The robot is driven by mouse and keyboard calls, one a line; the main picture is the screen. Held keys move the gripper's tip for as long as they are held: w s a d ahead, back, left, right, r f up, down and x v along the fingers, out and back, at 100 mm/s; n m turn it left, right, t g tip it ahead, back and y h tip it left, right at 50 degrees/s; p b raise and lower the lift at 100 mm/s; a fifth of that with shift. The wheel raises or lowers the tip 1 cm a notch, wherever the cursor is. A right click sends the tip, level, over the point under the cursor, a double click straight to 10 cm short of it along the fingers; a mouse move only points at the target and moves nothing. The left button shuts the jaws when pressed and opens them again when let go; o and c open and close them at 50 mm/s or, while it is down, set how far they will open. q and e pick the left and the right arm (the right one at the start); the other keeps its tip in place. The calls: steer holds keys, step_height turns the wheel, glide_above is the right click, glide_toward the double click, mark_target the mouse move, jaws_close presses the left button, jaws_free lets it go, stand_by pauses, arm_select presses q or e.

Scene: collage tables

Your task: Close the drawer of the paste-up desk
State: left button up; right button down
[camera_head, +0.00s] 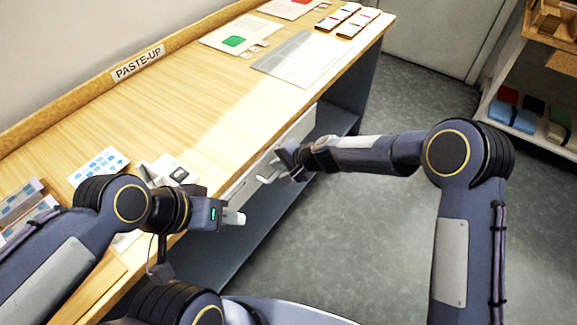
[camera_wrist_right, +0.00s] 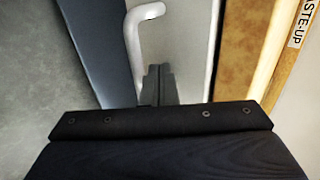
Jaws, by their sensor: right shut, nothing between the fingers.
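The paste-up desk (camera_head: 200,105) has a wooden top and a pale drawer front (camera_head: 298,131) under its near edge. In the right wrist view the drawer front (camera_wrist_right: 185,45) fills the upper middle and carries a pale curved bar handle (camera_wrist_right: 146,12). My right gripper (camera_head: 278,168) is at the drawer front; its dark fingers (camera_wrist_right: 158,85) are shut and empty, close to the handle's lower end. I cannot tell whether they touch, nor how far out the drawer stands. My left gripper (camera_head: 232,218) is by the desk's near edge; its jaw gap is not clear.
A dark lower shelf (camera_head: 338,122) lies under the desktop. Cards and sheets (camera_head: 100,165) lie at the desk's near left, with a grey sheet (camera_head: 298,60) farther along. A shelf unit (camera_head: 535,85) stands at the right. Grey floor (camera_head: 400,105) is open between.

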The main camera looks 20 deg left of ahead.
arm_select(q)
steer(key=shift+w+a+r, duration=0.1)
steer(key=shift+a+r, duration=0.05)
steer(key=shift+a, duration=0.1)
arm_select(e)
steer(key=shift+w+a+r, duration=0.1)
steer(key=shift+w+a, duration=0.15)
steer(key=shift+a, duration=0.65)
steer(key=shift+r, duration=0.15)
